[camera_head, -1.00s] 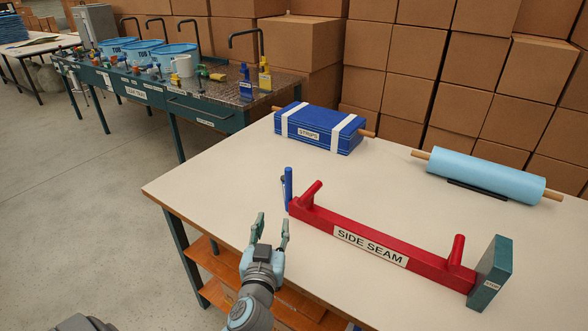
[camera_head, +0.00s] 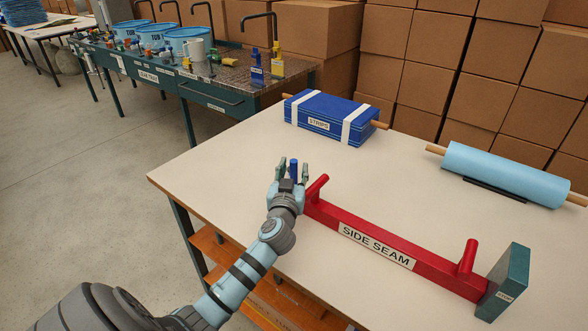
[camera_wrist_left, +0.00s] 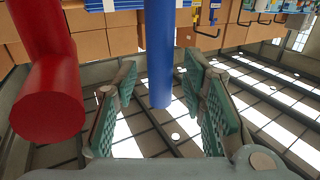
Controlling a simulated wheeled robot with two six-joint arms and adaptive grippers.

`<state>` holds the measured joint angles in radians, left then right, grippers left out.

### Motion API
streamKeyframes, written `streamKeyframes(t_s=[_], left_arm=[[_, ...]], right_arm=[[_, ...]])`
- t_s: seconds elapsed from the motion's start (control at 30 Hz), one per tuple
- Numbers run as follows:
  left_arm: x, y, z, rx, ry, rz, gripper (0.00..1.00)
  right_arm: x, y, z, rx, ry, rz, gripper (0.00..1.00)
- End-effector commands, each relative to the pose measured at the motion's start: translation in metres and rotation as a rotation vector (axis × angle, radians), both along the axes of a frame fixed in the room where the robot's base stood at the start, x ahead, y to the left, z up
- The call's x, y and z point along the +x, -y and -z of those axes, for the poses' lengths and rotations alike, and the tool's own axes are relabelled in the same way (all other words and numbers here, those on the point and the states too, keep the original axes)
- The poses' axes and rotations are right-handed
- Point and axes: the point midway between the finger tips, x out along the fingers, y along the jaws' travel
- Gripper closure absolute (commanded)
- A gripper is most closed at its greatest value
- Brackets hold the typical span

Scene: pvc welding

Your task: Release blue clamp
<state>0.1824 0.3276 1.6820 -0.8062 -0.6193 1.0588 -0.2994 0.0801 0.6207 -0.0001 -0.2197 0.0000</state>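The blue clamp (camera_head: 293,168) is an upright blue post at the left end of the red side seam bar (camera_head: 330,215) on the table. In the left wrist view the blue clamp (camera_wrist_left: 159,55) shows between the two green-padded fingers of my left gripper (camera_wrist_left: 165,80). Gaps show on both sides of the post. In the head view my left gripper (camera_head: 294,169) is open around or just in front of the clamp, hiding its lower part. A red peg (camera_wrist_left: 45,90) stands close beside it. My right gripper is out of view.
A blue strips box (camera_head: 325,117) lies at the back of the table (camera_head: 225,170). A light blue roll (camera_head: 505,173) lies at the back right. A green end stop (camera_head: 508,280) stands at the bar's right end. The table's left part is clear.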

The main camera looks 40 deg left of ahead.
Motion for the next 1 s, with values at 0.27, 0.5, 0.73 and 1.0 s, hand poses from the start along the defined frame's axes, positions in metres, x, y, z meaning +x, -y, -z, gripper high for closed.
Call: streamKeyframes(t_s=[0.27,0.5,0.73,1.0], left_arm=[[0.0086,-0.0041,0.0002,-0.001,0.000,0.001,0.62],[0.0084,-0.0038,0.0001,-0.001,0.000,0.002,0.86],[0.0084,-0.0035,0.0001,-0.001,0.000,0.002,1.00],[0.0103,-0.0013,0.0001,-0.002,-0.003,0.019,1.00]], right_arm=[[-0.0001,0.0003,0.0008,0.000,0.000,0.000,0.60],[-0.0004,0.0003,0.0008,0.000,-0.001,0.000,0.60],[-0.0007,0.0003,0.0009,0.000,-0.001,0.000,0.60],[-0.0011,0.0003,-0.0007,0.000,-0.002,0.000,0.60]])
